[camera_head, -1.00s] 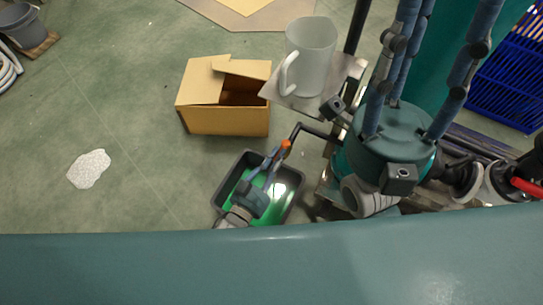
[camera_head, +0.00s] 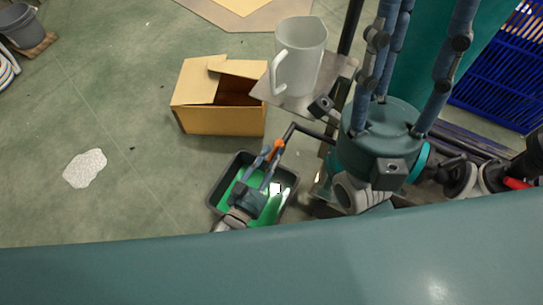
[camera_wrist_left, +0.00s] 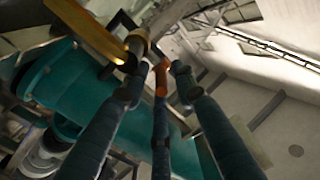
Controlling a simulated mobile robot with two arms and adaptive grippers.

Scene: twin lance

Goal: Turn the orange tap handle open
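The orange tap handle (camera_head: 277,146) is small and sits by a dark pipe above a grey tub with a green inside (camera_head: 213,203). It also shows in the left wrist view (camera_wrist_left: 162,78). My left gripper (camera_head: 268,155) has its blue fingers at the handle. In the left wrist view the fingertips (camera_wrist_left: 158,68) stand on both sides of the handle, with small gaps showing; firm contact cannot be made out. My right gripper, a large teal hand (camera_head: 385,140) at the right, has blue fingers running up out of the picture, so its fingertips are hidden.
A white jug (camera_head: 300,55) stands on a metal plate (camera_head: 275,97) behind the tap. An open cardboard box (camera_head: 220,121) is left of it. A blue crate (camera_head: 500,80) is at far right. Floor at left is mostly clear, with a white patch (camera_head: 85,168).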

